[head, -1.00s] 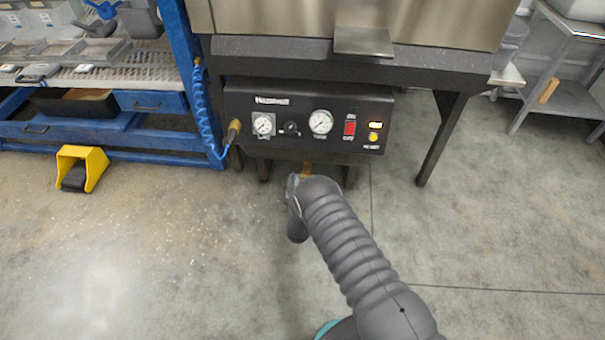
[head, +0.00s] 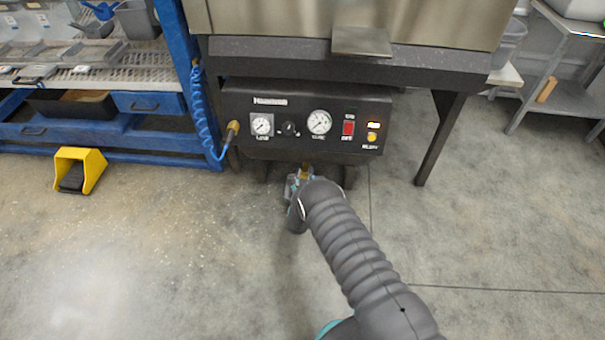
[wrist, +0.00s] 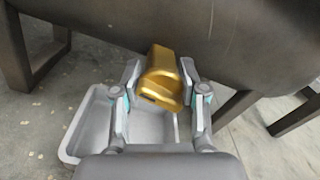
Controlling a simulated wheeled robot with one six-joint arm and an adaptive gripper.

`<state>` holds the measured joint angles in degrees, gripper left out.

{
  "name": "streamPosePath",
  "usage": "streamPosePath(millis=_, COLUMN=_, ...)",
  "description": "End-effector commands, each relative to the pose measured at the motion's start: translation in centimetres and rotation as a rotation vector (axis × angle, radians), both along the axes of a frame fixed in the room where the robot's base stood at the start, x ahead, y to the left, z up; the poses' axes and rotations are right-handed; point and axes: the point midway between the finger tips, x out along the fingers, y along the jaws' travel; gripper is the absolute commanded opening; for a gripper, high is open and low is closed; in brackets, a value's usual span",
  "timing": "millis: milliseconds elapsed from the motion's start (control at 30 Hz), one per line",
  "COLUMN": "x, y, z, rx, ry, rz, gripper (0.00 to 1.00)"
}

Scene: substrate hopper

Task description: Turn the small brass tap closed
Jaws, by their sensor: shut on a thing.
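The small brass tap (wrist: 161,78) hangs at the underside of the dark machine body (wrist: 240,40) in the wrist view. My gripper (wrist: 158,88) has one finger on each side of the brass piece and is shut on it. In the head view a bit of the brass tap (head: 305,170) shows below the control box, just beyond my gripper (head: 299,182). My arm hides most of the gripper and tap there. The tap's stem and how far it is turned cannot be made out.
The control box (head: 270,105) with gauges and a red switch sits just above. A coiled blue hose (head: 203,110) hangs at its left. A grey tray (wrist: 85,125) lies below the tap. A yellow foot pedal (head: 78,170) stands on the floor at left. A machine leg (head: 440,140) stands at right.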

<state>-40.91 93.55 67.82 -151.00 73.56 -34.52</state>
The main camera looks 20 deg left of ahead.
Motion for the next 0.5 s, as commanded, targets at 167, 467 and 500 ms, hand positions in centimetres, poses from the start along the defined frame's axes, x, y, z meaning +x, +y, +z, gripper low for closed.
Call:
streamPosePath(millis=167, x=-0.34, y=0.28, z=0.09, rx=0.03, ry=0.005, rz=0.017, gripper=0.08)
streamPosePath(millis=467, x=-0.31, y=0.0, z=-0.25, rx=0.2, ry=0.047, rz=0.016, gripper=0.08)
streamPosePath(millis=500, x=-0.29, y=-0.03, z=-0.26, rx=0.231, ry=0.055, rz=0.016, gripper=0.08)
